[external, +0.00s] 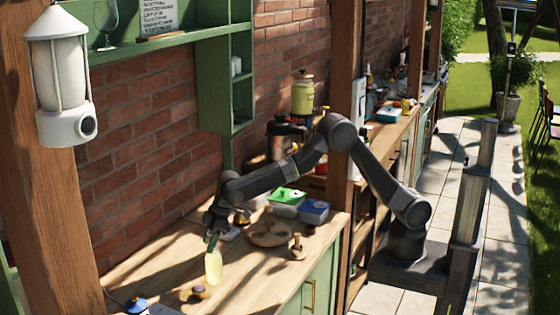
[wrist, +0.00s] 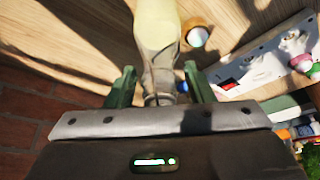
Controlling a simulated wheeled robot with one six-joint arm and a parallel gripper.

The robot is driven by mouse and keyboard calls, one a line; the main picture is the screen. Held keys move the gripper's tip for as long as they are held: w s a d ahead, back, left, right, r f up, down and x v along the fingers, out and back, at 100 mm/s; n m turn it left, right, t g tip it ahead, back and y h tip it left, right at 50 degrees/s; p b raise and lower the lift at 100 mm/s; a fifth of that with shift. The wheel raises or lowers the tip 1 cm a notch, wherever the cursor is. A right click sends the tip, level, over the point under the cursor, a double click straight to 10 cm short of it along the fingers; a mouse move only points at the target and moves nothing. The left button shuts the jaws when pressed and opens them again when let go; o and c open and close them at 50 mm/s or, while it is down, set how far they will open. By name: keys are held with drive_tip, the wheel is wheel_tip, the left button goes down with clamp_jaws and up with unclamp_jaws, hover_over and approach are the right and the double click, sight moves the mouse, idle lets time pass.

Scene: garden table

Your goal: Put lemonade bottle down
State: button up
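The lemonade bottle (external: 213,266) is pale yellow and upright at the wooden counter, near its left part. In the wrist view the bottle (wrist: 158,32) runs away from me, with its narrow neck between my two green fingers. My gripper (external: 211,240) is at the top of the bottle, pointing down. In the wrist view my gripper (wrist: 160,85) looks open, with a narrow gap on each side of the neck. The bottle's base seems to rest on the counter (external: 150,265), but the contact is not clear.
A small round wooden item (external: 194,293) lies close to the bottle. A blue-topped item (external: 136,304) is at the front left. A round wooden board (external: 268,236), a green box (external: 287,196) and a blue box (external: 314,211) stand to the right. A brick wall (external: 140,190) is behind.

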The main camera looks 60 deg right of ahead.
drive_tip(key=b+v, duration=0.1)
drive_tip(key=v, duration=1.1)
drive_tip(key=shift+r+b, duration=0.2)
drive_tip(key=shift+b, duration=0.15)
drive_tip(key=shift+f, duration=0.1)
drive_tip(key=p+x, duration=0.1)
drive_tip(key=x, duration=1)
drive_tip(key=shift+w+a+f+p, duration=0.1)
drive_tip(key=shift+w+a+p, duration=0.15)
drive_tip(key=shift+p, duration=0.1)
drive_tip(key=shift+s+d+r, duration=0.1)
drive_tip(key=shift+r, duration=0.65)
